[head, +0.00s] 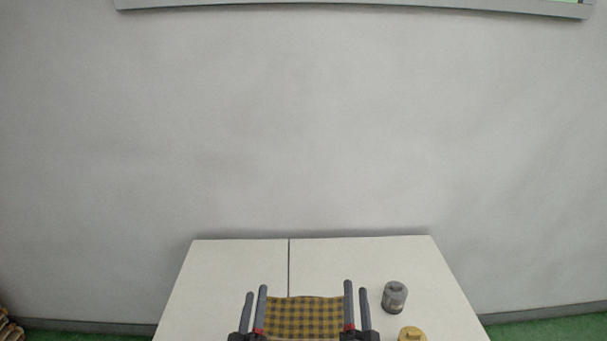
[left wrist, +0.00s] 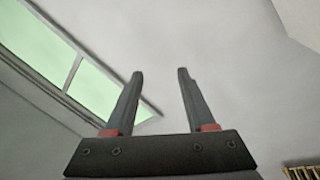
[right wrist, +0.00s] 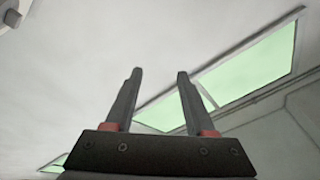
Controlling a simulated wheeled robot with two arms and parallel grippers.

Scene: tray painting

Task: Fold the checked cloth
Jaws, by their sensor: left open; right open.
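The checked cloth (head: 303,317) is yellow and dark, and shows between my two grippers at the bottom of the head view. Its near part is cut off by the frame. My left gripper (head: 256,290) is at the cloth's left side, fingers pointing up and apart, with nothing between them. It also shows open and empty in the left wrist view (left wrist: 160,75). My right gripper (head: 355,287) is at the cloth's right side, open and empty, also in the right wrist view (right wrist: 160,75). Whether either gripper touches the cloth cannot be told.
The white table (head: 215,275) has a dark seam running away from me. A grey jar (head: 394,297) stands to the right of my right gripper. A yellow round object (head: 411,334) lies nearer, at the frame's bottom edge. The table's far part is clear, with a wall behind.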

